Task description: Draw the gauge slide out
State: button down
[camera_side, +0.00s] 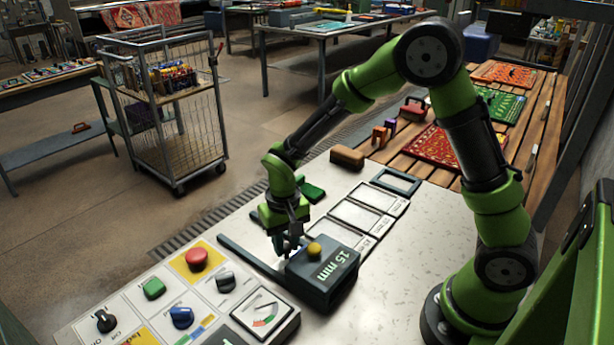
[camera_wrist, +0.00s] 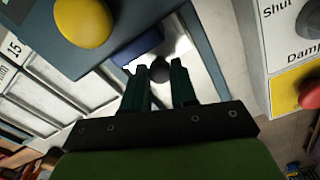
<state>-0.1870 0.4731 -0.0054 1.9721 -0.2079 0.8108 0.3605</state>
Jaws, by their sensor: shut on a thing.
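A dark teal block marked "15 mm" (camera_side: 322,283) sits on the pale bench, with a yellow button (camera_side: 314,249) on top. In the wrist view the yellow button (camera_wrist: 83,20) is at the upper left. My gripper (camera_side: 288,246) points down at the block's left side. In the wrist view my gripper (camera_wrist: 160,68) is shut on a small dark knob (camera_wrist: 160,71), which I take to be the gauge slide's knob. A pale plate and a blue part lie beside the knob. How far the slide sits inside the block is hidden.
A dark rail (camera_side: 245,258) runs left from the block. A control panel (camera_side: 150,310) with a red button (camera_side: 196,258) stands in front. Pale framed panels (camera_side: 362,216), a green block (camera_side: 313,192) and a brown block (camera_side: 347,156) lie behind.

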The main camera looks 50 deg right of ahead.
jog(key=w, duration=1.4)
jog(key=shift+w+r, duration=0.1)
jog(key=c, duration=0.9)
grip_release()
notch_tip(320, 180, up, 17)
